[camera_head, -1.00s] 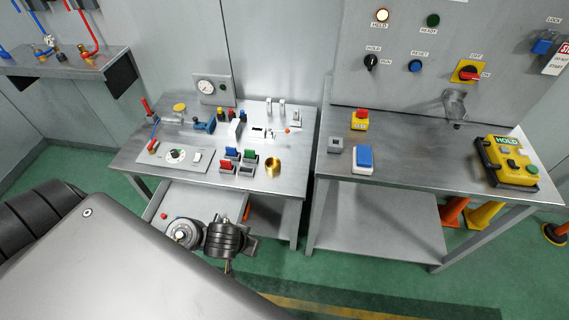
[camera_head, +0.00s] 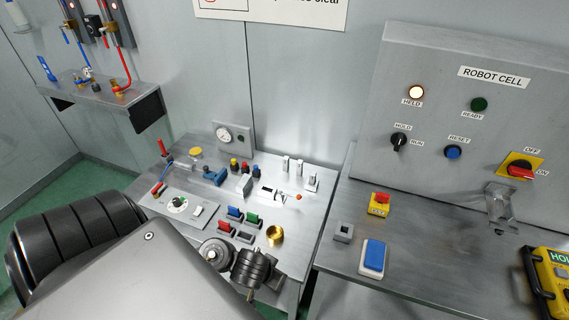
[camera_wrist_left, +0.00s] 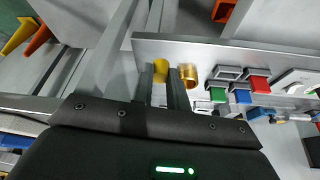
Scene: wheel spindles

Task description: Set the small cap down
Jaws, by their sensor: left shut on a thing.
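My left gripper (camera_wrist_left: 161,76) is shut on a small yellow cap (camera_wrist_left: 160,70), which shows between its two dark fingers in the left wrist view. In the head view the left wrist (camera_head: 251,268) is over the front edge of the left bench, and its fingers and the cap are hidden there. An open brass cup (camera_head: 275,236) stands on the bench just beyond the wrist. In the wrist view the cup (camera_wrist_left: 188,74) is right beside the right finger; I cannot tell if they touch. My right gripper is not in view.
Red, blue and green blocks in sockets (camera_head: 236,218) stand left of the cup. A yellow disc (camera_head: 196,152) and a gauge (camera_head: 223,135) are farther back. The bench surface right of the cup is bare. A blue button box (camera_head: 373,258) is on the right bench.

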